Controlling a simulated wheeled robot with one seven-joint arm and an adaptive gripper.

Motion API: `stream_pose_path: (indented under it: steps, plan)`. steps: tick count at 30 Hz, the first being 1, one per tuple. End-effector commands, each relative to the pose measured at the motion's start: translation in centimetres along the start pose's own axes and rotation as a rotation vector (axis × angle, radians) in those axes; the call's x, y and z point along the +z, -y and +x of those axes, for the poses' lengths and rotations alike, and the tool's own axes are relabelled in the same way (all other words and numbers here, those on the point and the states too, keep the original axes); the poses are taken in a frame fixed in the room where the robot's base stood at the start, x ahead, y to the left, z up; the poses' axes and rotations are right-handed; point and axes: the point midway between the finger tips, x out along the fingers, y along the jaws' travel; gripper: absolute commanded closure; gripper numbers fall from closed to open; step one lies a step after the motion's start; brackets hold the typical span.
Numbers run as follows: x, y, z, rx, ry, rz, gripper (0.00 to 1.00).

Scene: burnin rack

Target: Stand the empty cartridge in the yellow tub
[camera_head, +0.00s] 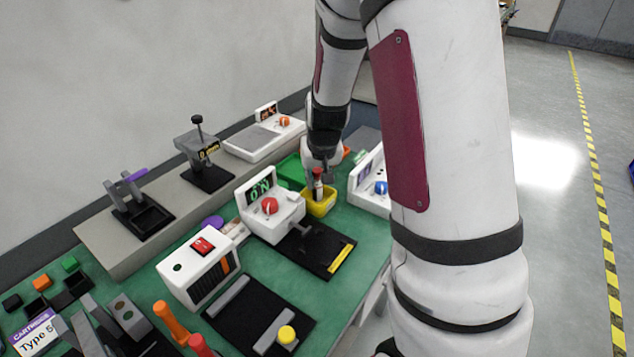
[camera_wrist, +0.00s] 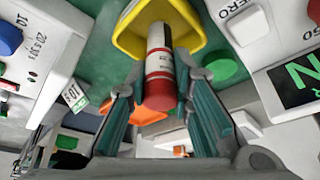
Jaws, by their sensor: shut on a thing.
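The cartridge is a white cylinder with a red end (camera_wrist: 160,75); in the head view it stands about upright (camera_head: 318,186) below my gripper. My gripper (camera_wrist: 162,95) is shut on it, with a finger on each side near the red end. The yellow tub (camera_head: 321,207) is on the green bench, and the cartridge's lower end is at or inside its opening. The tub also shows in the wrist view (camera_wrist: 128,38) around the far end of the cartridge. I cannot tell whether the cartridge touches the tub floor.
A white device with a red knob (camera_head: 270,206) stands close left of the tub. A white device with a blue knob (camera_head: 380,188) stands close right. A green tray (camera_head: 291,170) lies behind. A black mat (camera_head: 318,247) lies in front.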

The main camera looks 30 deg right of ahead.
Motion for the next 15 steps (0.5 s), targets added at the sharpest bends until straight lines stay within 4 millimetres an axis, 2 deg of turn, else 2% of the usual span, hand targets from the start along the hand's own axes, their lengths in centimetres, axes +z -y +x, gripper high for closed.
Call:
stream_pose_path:
  steps: [3, 14, 15]
  plan:
    - [0.59, -0.02, 1.40, 0.000, 0.002, 0.001, 1.00]
    - [0.68, -0.01, 1.72, 0.000, 0.000, 0.001, 1.00]
    - [0.70, -0.02, 1.71, 0.000, 0.000, 0.001, 0.75]
